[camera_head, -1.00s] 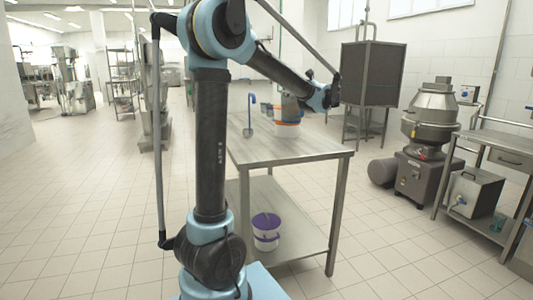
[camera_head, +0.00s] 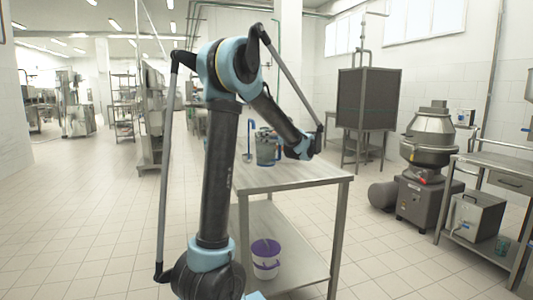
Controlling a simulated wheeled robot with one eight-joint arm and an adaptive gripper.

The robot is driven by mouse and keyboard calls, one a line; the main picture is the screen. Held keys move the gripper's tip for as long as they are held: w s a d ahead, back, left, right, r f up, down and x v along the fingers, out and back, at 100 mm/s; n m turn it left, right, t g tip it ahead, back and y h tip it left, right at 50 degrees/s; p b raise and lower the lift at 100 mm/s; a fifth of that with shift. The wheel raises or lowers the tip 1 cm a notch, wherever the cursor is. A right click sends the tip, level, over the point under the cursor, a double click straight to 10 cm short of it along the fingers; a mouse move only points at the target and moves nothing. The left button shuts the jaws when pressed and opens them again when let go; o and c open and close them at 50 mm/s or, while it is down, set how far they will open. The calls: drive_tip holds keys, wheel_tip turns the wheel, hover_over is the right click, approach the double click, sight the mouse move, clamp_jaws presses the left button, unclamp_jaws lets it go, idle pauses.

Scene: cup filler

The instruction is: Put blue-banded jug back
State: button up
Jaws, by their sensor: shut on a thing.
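A grey, bluish-marked jug (camera_head: 266,150), which I take for the blue-banded one, shows upright at the far end of the steel table (camera_head: 290,178). The fingers are small and partly hidden by my wrist. I cannot tell whether the jug touches the tabletop. A blue-handled ladle (camera_head: 250,138) stands just left of the jug.
A white bucket with purple trim (camera_head: 265,258) stands on the table's lower shelf. A grey mixer (camera_head: 428,150) and a side bench (camera_head: 490,168) are on the right. A dark cabinet (camera_head: 367,98) stands behind the table. The floor at left is clear.

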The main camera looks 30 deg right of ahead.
sight(273, 146)
drive_tip(key=shift+f, duration=2.45)
drive_tip(key=o, duration=2)
drive_tip(key=shift+f, duration=0.1)
drive_tip(key=shift+s, duration=0.2)
drive_tip(key=s+d, duration=0.1)
drive_tip(key=s, duration=1)
drive_tip(key=shift+s+d+r, duration=0.2)
drive_tip(key=shift+s+d, duration=0.05)
drive_tip(key=shift+d, duration=0.15)
drive_tip(key=shift+a, duration=0.1)
